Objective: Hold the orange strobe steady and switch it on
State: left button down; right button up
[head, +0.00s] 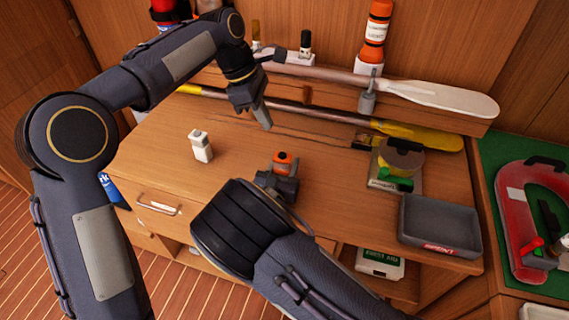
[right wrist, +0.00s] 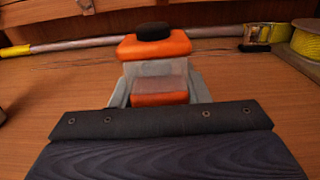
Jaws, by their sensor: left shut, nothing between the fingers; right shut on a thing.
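The orange strobe (head: 282,157) is near the middle of the wooden desktop (head: 330,190). In the right wrist view the strobe (right wrist: 155,46) has an orange head with a black button (right wrist: 153,31) on top, a clear middle and an orange lower part. It looks upright. My right gripper (head: 279,177) is shut on it, with a grey finger on each side. Whether its base touches the desk is hidden. My left gripper (head: 267,125) is shut and empty, behind and slightly left of the strobe, pointing down and apart from it.
A small white bottle (head: 201,147) stands to the left. A yellow spool (head: 402,160) and a grey tray (head: 440,226) are on the right. A red ring (head: 515,205) lies on green at far right.

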aim_at(279, 159)
pick_arm(q)
jog(key=shift+s+d+f+n+t+h, duration=0.25)
jog(key=shift+d+f+n+t+h, duration=0.25)
jog(key=shift+f+t, duration=0.75)
jog(key=shift+s+d+f+n+t+h, duration=0.3)
jog(key=shift+d+f+t, duration=0.25)
jog(key=shift+f+t, duration=0.65)
jog(key=shift+s+d+f+n+t+h, duration=0.35)
jog(key=shift+d+f+t, duration=0.2)
jog(key=shift+f+t, duration=0.7)
jog(key=shift+w, duration=0.1)
